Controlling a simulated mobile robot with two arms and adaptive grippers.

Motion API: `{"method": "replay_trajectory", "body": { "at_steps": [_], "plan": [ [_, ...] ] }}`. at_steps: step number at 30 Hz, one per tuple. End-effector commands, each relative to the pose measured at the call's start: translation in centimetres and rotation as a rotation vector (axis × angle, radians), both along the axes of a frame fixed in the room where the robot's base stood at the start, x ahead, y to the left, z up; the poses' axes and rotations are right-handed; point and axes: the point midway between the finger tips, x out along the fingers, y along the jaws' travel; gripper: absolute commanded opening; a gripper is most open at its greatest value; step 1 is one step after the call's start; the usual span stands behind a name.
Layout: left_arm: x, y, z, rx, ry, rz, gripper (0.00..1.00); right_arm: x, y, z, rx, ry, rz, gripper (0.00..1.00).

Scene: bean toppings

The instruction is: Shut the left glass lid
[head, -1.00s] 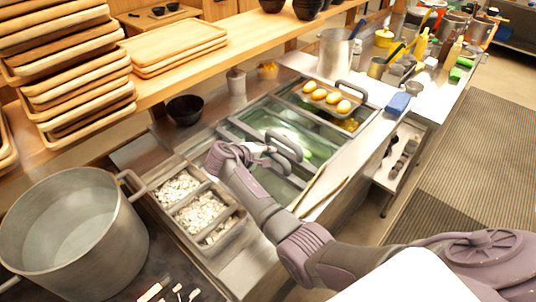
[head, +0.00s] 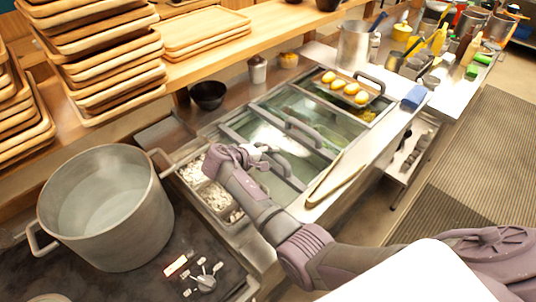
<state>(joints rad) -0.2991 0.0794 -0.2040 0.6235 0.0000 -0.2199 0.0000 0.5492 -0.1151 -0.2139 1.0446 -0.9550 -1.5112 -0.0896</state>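The left glass lid (head: 262,132) lies flat in the counter frame and reaches over part of the pans of white beans (head: 214,194). A strip of beans shows at its left side. Its dark handle (head: 279,168) stands at its right edge. My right gripper (head: 260,155) is low over this lid, close beside the handle on its left. Contact is hard to make out, and so is the opening of the fingers. The second glass lid (head: 325,120) lies to the right with its own handle (head: 303,131). My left gripper is out of view.
A large steel pot (head: 106,213) stands at left on the stove. A black bowl (head: 208,95) sits behind the lids. A tray of yellow buns (head: 346,88) lies at the right end. Stacked wooden trays (head: 104,60) fill the shelf behind.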

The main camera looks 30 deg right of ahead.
Motion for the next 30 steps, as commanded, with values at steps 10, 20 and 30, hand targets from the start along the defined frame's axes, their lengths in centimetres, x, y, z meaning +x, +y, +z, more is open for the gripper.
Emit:
{"method": "replay_trajectory", "body": {
  "at_steps": [10, 20, 30],
  "plan": [
    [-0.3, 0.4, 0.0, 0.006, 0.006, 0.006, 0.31, 0.1, 0.3, 0.6, -0.003, -0.007, 0.002, 0.50],
    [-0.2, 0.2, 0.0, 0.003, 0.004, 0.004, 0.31, -1.3, 4.4, 3.4, -0.001, -0.007, 0.003, 0.50],
    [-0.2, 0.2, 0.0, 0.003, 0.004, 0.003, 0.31, -1.9, 5.8, 4.4, -0.002, -0.004, 0.001, 0.50]
  ]
}}
